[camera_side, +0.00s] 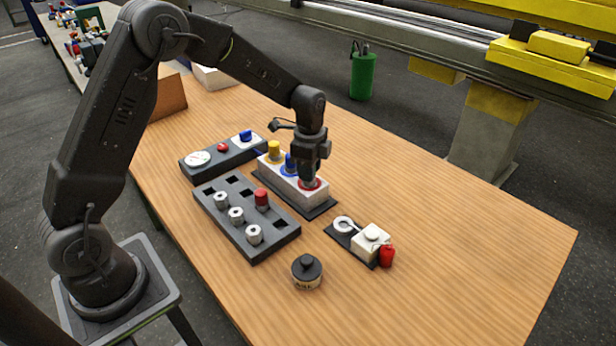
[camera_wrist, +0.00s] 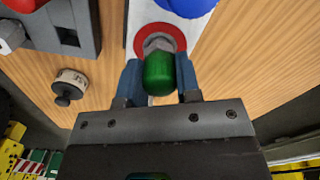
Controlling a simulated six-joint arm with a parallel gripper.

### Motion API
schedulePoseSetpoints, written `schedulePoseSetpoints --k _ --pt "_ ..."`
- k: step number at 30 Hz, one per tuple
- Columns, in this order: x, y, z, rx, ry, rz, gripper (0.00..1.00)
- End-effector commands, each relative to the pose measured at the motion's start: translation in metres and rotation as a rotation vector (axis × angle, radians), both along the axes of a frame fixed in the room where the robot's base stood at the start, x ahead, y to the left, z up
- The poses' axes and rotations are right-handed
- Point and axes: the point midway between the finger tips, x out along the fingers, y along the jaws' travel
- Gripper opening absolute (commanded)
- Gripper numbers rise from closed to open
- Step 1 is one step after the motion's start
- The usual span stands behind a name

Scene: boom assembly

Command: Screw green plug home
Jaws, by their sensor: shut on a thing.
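The green plug (camera_wrist: 159,73) sits between the two blue fingers of my gripper (camera_wrist: 160,85) in the wrist view. Its grey metal end meets the red ring (camera_wrist: 172,32) on the white block. How deep it sits in the ring cannot be told. In the side view my gripper (camera_side: 310,180) points down over the red-ringed port (camera_side: 317,184) at the near right end of the white block (camera_side: 283,180); the plug is hidden there by the gripper. A yellow plug (camera_side: 274,150) and a blue plug (camera_side: 290,164) stand in the block's other ports.
A dark rack (camera_side: 268,236) with several silver fittings and a red-capped one stands left of the block. A gauge panel (camera_side: 213,158) is behind it. A small fixture with a red part (camera_side: 387,256) and a dark-lidded jar (camera_side: 307,270) stand nearer. The table's right side is clear.

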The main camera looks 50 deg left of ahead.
Motion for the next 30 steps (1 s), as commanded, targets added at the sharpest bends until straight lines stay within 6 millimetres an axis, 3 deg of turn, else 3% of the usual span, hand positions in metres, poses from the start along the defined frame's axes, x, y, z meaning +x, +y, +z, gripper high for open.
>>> schedulePoseSetpoints --k 18,23,29,30 --pt "0.0000 0.0001 -0.0020 0.000 0.000 -0.871 0.03" --pt "-0.0001 0.0000 -0.0022 0.000 0.000 -0.974 0.03" --pt "-0.0001 0.0000 -0.0022 0.000 0.000 -0.978 0.03" --pt "-0.0001 0.0000 -0.0022 0.000 0.001 -0.978 0.33"
